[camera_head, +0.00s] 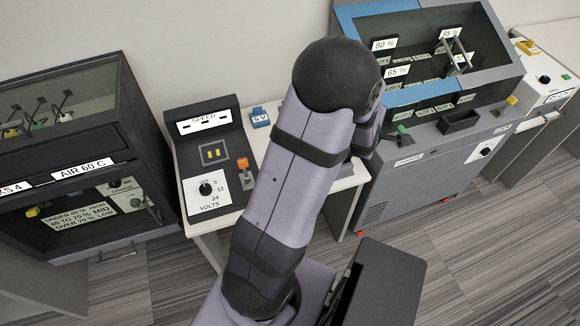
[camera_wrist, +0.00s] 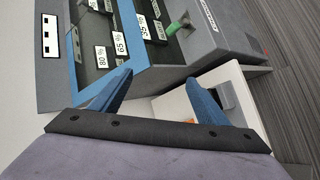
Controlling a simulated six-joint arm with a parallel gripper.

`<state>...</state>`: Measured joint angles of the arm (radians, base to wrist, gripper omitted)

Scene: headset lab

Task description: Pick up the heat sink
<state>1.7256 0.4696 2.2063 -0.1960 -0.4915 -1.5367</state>
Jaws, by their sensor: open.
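I cannot make out the heat sink for certain in either view. In the wrist view, my gripper (camera_wrist: 159,78) has its two blue fingers spread apart with nothing held between them. A white table top (camera_wrist: 172,106) shows beyond and between the fingers. A small dark thing (camera_wrist: 229,97) lies on that table, partly behind the right finger; I cannot tell what it is. In the head view, my own arm hides the gripper and part of the table.
A panel marked SPEED (camera_head: 207,125) with a volts dial stands on the white table, beside a blue 5 V block (camera_head: 260,117). A dark glass-fronted cabinet (camera_head: 125,120) stands left. A blue-rimmed grey chamber (camera_head: 410,95) stands right. Carpet floor (camera_head: 470,245) is clear at lower right.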

